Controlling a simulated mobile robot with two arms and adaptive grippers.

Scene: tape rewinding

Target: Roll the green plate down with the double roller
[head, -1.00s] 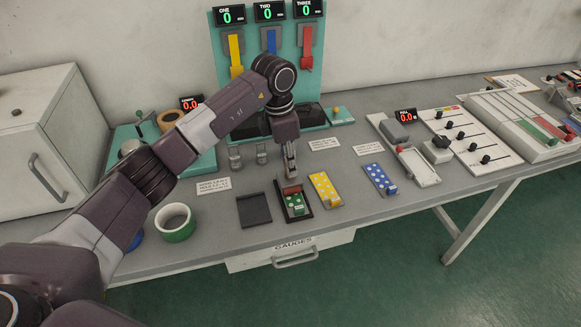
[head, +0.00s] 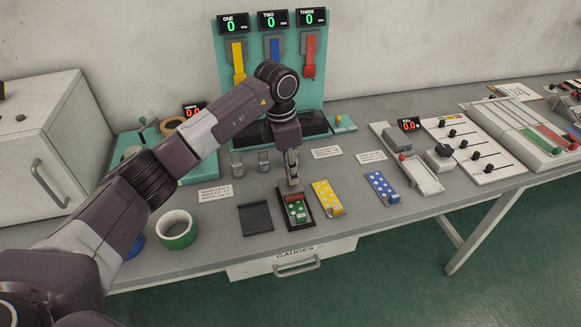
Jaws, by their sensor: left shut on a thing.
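My left gripper (head: 293,182) points down over the plate's far end. It is shut on a small tool with a reddish roller (head: 298,198), which seems to be the double roller. The roller lies across the far part of the plate and appears to touch it; exact contact is hard to tell. The fingers hide most of the tool's handle. My right gripper is not in view.
An empty dark tray (head: 256,218) is left of the green plate and a yellow dotted plate (head: 328,198) close on its right. A blue dotted plate (head: 382,188) lies farther right. Two small grey tools (head: 264,161) stand behind.

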